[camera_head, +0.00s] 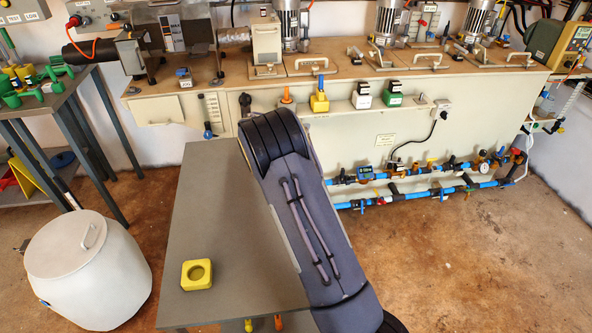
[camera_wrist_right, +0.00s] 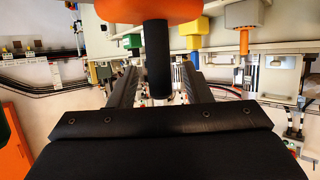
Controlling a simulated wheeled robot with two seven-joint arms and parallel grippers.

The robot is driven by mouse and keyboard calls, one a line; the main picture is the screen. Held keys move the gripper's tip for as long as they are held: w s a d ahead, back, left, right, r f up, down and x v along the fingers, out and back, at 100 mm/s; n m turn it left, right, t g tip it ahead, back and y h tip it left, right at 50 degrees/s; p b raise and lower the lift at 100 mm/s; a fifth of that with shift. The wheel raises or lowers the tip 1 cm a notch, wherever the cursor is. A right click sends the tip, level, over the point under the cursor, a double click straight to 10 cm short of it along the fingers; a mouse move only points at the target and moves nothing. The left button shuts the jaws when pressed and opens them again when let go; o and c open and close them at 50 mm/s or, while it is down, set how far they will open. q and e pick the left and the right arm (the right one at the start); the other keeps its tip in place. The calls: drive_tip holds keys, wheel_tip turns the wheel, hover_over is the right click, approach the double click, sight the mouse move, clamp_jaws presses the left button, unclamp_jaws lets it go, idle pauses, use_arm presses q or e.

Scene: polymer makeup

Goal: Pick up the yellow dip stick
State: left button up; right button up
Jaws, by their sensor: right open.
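My right gripper (camera_wrist_right: 160,76) is open. In the right wrist view, a black cylinder (camera_wrist_right: 158,58) with an orange part (camera_wrist_right: 150,10) above it appears between the two fingers; I cannot tell whether they touch it. In the head view my right forearm reaches towards the bench and hides the gripper. A small yellow handle (camera_head: 248,325) shows at the grey table's near edge. I cannot tell which is the yellow dip stick. My left gripper is not in view.
A grey table (camera_head: 205,215) holds a yellow square holder with a round recess (camera_head: 197,274). An orange handle (camera_head: 278,322) is beside the yellow one. A white drum (camera_head: 85,265) stands left. Blue pipes (camera_head: 420,170) run along the bench front. The floor at right is clear.

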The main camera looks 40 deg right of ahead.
clamp_jaws()
idle(0.5)
wheel_tip(320, 180, up, 28)
drive_tip(key=p, duration=0.2)
idle(0.5)
